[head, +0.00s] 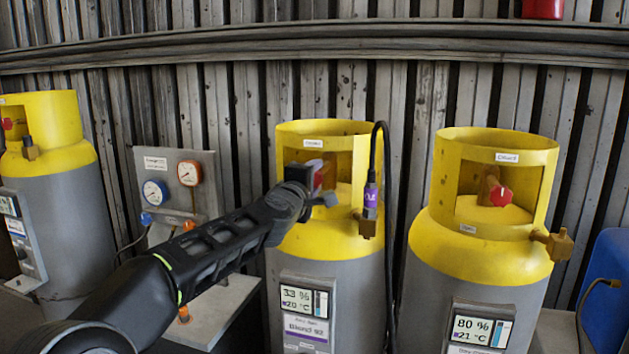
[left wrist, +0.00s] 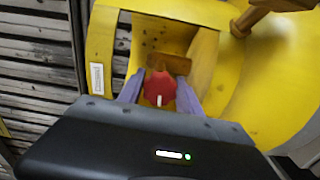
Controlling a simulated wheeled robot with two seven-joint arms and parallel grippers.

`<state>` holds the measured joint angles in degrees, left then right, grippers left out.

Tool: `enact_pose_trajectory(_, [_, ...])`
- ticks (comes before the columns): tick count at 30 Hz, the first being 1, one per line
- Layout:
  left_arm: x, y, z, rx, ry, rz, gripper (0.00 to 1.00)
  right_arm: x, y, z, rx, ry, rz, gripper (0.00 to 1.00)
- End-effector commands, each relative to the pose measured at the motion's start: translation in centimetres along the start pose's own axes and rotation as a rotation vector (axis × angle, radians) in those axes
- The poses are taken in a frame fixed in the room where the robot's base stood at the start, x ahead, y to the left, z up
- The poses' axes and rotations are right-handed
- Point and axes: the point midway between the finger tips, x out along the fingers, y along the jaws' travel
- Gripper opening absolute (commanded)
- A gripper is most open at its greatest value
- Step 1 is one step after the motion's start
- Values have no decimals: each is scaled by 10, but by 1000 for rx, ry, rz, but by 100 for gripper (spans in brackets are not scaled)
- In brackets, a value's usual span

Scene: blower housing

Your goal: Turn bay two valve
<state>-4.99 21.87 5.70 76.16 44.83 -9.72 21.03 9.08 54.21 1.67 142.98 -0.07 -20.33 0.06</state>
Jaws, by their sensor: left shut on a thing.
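The middle gas cylinder (head: 316,245) is grey with a yellow top and collar, and its display reads 33 % or similar. Its red valve knob (left wrist: 160,87) shows in the left wrist view inside the yellow collar (left wrist: 208,62), with a white mark on it. My left gripper (left wrist: 160,93) reaches into the collar opening and its two purple-grey fingers are shut on the red knob, one on each side. In the head view my left gripper (head: 318,180) hides most of that knob. My right gripper is not in view.
A black hose (head: 386,150) with a purple connector (head: 371,195) joins the middle cylinder's brass outlet. A right cylinder (head: 480,240) reads 80 %, with its own red knob (head: 501,196). A left cylinder (head: 50,180) and a two-gauge panel (head: 178,185) stand left. A blue container (head: 607,280) is far right.

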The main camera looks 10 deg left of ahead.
Motion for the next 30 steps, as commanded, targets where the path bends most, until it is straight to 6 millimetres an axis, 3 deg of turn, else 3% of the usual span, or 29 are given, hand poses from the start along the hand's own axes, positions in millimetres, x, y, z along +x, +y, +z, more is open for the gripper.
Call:
enact_pose_trajectory(9, [0, -2, 0, -142, 0, -2, 1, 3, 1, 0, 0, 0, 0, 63])
enact_pose_trajectory(24, [0, -2, 0, -163, 1, -2, 1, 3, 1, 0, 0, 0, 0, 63])
enact_pose_trajectory(25, [0, -2, 0, -163, 1, -2, 44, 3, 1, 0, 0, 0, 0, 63])
enact_pose_trajectory(30, [0, -1, 0, -162, 1, -2, 58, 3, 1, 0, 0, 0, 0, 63])
